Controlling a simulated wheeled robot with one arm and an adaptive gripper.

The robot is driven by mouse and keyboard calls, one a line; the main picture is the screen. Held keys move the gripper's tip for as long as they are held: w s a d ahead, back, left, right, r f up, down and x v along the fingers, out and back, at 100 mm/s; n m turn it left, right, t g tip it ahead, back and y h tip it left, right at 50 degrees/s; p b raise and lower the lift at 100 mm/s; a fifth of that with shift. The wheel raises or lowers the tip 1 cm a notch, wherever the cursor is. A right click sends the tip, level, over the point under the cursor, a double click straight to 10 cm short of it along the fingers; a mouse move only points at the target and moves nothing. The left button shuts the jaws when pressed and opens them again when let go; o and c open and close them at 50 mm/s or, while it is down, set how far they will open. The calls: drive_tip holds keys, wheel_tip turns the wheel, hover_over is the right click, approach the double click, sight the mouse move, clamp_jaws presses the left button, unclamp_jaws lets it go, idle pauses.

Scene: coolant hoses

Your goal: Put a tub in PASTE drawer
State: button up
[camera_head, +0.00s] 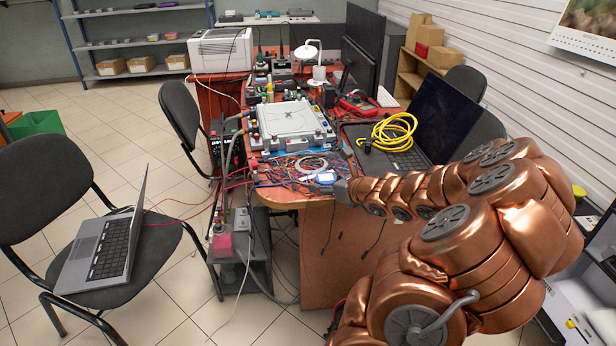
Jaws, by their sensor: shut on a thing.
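My copper-coloured arm reaches in from the right to the front edge of the red workbench. My gripper (342,189) is its small grey end, shown very small and partly hidden by the wrist. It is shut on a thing. A small blue-and-white thing (326,177) shows right at its tip, against a tangle of wires; I cannot tell for sure whether it is a tub. No drawer labelled PASTE can be made out.
The workbench (305,204) is crowded with a white-topped device (290,120), wires, a yellow hose coil (395,132) and an open black laptop (447,118). A chair with a grey laptop (108,245) stands at left. A white unit (590,305) is at lower right.

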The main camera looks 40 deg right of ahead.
drive_tip(key=p, duration=0.1)
hover_over(302, 176)
drive_tip(key=shift+w+a+f, duration=0.1)
drive_tip(key=shift+w+f, duration=0.05)
drive_tip(key=shift+f, duration=2.3)
drive_tip(key=shift+f, duration=0.15)
drive_tip(key=o, duration=1.2)
drive_tip(key=shift+o, duration=0.2)
drive_tip(key=shift+r, duration=0.2)
drive_tip(key=v, duration=1.2)
